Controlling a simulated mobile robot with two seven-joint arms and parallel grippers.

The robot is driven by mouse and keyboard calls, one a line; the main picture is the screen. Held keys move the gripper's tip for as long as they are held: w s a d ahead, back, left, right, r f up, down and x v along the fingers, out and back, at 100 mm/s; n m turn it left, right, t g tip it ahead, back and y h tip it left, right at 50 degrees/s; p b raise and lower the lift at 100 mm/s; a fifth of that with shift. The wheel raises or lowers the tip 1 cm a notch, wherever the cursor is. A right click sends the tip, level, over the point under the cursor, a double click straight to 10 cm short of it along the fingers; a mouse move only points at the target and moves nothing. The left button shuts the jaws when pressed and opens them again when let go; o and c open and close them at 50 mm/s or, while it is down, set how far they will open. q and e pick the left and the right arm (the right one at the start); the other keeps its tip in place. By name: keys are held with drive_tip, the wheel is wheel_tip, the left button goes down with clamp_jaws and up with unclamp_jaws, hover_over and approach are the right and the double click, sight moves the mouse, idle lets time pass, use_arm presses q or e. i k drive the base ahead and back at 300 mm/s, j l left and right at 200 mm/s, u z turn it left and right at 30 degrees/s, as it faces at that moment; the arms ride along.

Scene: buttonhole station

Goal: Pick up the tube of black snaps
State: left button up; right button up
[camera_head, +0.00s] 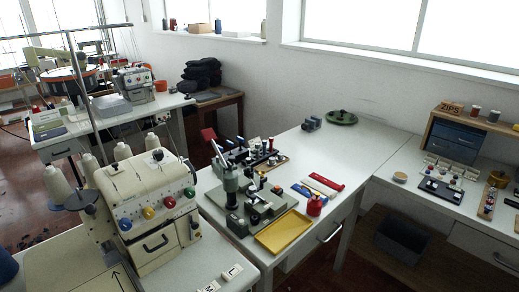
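Neither of my grippers is in view. On the white table in the middle, a dark rack (258,153) holds several small upright pieces, some of them dark. In front of it stands a green-grey press (240,200) with a lever. A tube of black snaps cannot be told apart for certain at this size. It may be among the small pieces in the rack, or among those on the black tray (441,188) on the right-hand table.
A yellow tray (276,232), a red container (314,205) and red, white and blue strips (322,185) lie near the press. A cream overlock machine (150,200) stands at the left front. A green dish (342,118) sits far back. The middle table's back right is mostly bare.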

sight(248, 161)
drive_tip(key=i+l+u, duration=0.1)
drive_tip(key=l, duration=0.2)
drive_tip(key=i+l+u, duration=0.1)
drive_tip(key=l, duration=0.25)
drive_tip(key=i+l+u, duration=0.1)
drive_tip(key=l, duration=0.25)
drive_tip(key=i+l+u, duration=0.15)
drive_tip(key=l, duration=0.2)
drive_tip(key=i, duration=0.05)
